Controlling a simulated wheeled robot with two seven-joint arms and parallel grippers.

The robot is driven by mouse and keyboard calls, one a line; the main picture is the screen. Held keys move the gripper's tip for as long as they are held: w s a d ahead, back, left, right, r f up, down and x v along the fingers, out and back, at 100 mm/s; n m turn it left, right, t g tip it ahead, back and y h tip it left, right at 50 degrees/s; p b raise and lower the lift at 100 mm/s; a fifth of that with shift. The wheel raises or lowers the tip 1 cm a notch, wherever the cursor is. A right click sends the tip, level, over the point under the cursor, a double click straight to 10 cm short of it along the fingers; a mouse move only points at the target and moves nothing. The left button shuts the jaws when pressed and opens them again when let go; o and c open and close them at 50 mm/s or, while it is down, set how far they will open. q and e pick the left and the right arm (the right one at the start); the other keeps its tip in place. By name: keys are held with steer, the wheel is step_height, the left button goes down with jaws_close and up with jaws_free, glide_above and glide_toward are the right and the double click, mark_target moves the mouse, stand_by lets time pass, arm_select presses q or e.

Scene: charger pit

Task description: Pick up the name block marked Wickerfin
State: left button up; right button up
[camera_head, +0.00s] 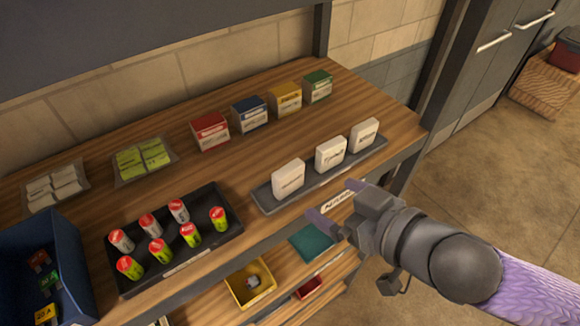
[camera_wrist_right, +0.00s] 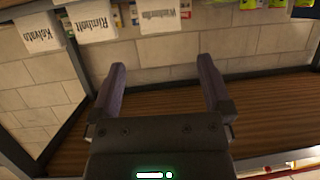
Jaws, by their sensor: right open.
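Three white name blocks stand in a row on a dark grey tray (camera_head: 262,202) at the right of the wooden shelf. The block marked Wickerfin shows in the wrist view (camera_wrist_right: 160,17), its lettering upside down and cut by the top edge. It matches the leftmost block in the head view (camera_head: 288,178). Beside it are the Rindholt block (camera_wrist_right: 92,22) and a third block (camera_wrist_right: 40,35), whose name I read only in part. My right gripper (camera_head: 337,201) is open and empty, in front of the tray at the shelf's front edge, apart from the blocks. My left gripper is not in view.
A black tray (camera_head: 200,262) of red-topped cylinders stands left of the name blocks. Red (camera_head: 210,131), blue (camera_head: 249,115), yellow (camera_head: 286,99) and green (camera_head: 318,87) boxes stand behind. A blue bin (camera_head: 72,262) is at far left. A yellow bin (camera_head: 250,283) sits on a lower shelf.

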mark_target(292, 177)
steer(key=b+x, duration=0.3)
steer(key=x, duration=0.7)
steer(key=shift+r, duration=0.15)
steer(key=shift+c, duration=1.2)
steer(key=c, duration=0.8)
